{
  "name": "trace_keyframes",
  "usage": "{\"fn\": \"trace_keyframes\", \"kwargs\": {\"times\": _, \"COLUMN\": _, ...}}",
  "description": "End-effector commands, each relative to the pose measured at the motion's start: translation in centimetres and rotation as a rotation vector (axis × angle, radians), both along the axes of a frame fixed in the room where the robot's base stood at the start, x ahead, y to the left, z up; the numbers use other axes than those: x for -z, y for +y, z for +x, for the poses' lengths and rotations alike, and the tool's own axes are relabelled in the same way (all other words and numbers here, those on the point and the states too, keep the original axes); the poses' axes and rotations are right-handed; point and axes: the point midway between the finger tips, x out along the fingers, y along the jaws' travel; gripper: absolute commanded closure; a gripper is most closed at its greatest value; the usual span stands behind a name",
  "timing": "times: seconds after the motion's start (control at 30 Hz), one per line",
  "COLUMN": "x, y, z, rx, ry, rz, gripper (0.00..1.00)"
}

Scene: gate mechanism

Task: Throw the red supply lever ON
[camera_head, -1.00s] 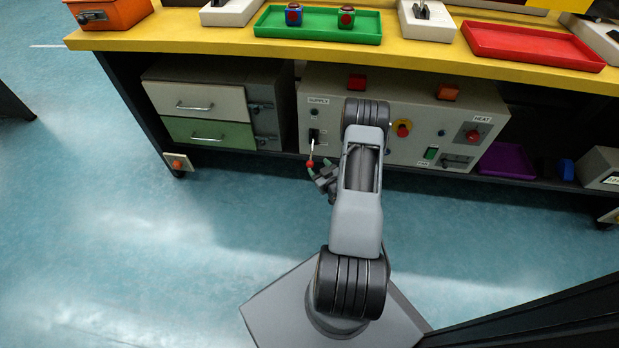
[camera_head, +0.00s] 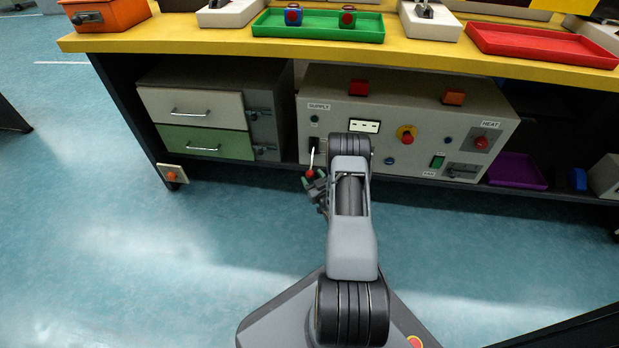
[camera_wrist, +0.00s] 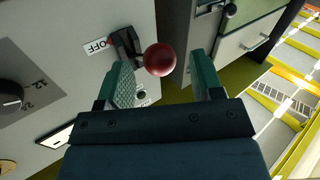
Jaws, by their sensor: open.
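The red supply lever has a round red knob (camera_wrist: 160,60) on a dark base beside an OFF label (camera_wrist: 97,46) in the wrist view. In the head view its pale shaft (camera_head: 312,158) slopes down from the panel below the SUPPLY label (camera_head: 319,106), with the red knob (camera_head: 309,173) at its lower end. My gripper (camera_wrist: 158,82) is open, its green fingers on either side of the knob's line, the knob near and between the tips. I cannot tell whether either finger touches it. In the head view my gripper (camera_head: 318,184) is at the knob and partly hides it.
The grey control panel (camera_head: 400,158) also carries a red-and-yellow button (camera_head: 406,134), a HEAT switch (camera_head: 481,142) and a green FAN switch (camera_head: 437,161). A drawer cabinet (camera_head: 193,108) stands close on the left. The yellow bench top (camera_head: 200,38) overhangs above. The floor in front is clear.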

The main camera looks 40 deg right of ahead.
Motion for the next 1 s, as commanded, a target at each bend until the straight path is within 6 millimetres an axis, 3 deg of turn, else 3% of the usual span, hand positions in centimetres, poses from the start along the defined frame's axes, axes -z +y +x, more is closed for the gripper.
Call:
{"fn": "trace_keyframes", "kwargs": {"times": 0.23, "x": 0.1, "y": -0.4, "z": 2.3, "rx": 0.0, "ry": 0.0, "rz": -0.001, "gripper": 0.39}}
{"fn": "trace_keyframes", "kwargs": {"times": 0.63, "x": 0.0, "y": -0.5, "z": 2.7, "rx": 0.0, "ry": 0.001, "rz": 0.001, "gripper": 0.39}}
{"fn": "trace_keyframes", "kwargs": {"times": 1.0, "x": 0.0, "y": -0.2, "z": 2.8, "rx": -0.006, "ry": 0.002, "rz": 0.0, "gripper": 0.74}}
